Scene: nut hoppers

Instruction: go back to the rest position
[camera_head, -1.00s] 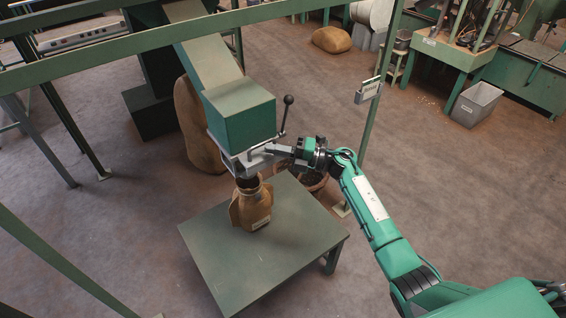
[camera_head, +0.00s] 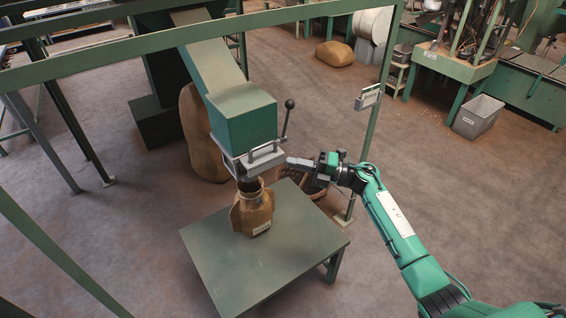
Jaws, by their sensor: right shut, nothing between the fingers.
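My right gripper (camera_head: 300,163) is shut and empty, in the middle of the head view. It is just right of the hopper's drawer handle (camera_head: 266,151) and apart from it. The green hopper box (camera_head: 243,118) hangs at the end of a sloping chute, with a black-knobbed lever (camera_head: 288,118) on its right side. A brown sack (camera_head: 253,213) with an open, round neck stands upright on the green table (camera_head: 300,235) below the hopper's mouth. My left gripper is outside the view.
A green post with a small sign (camera_head: 368,97) stands behind my right forearm. A basket (camera_head: 307,187) sits on the floor behind the table. A large sack (camera_head: 200,135) leans by the chute. A grey bin (camera_head: 478,117) stands far right.

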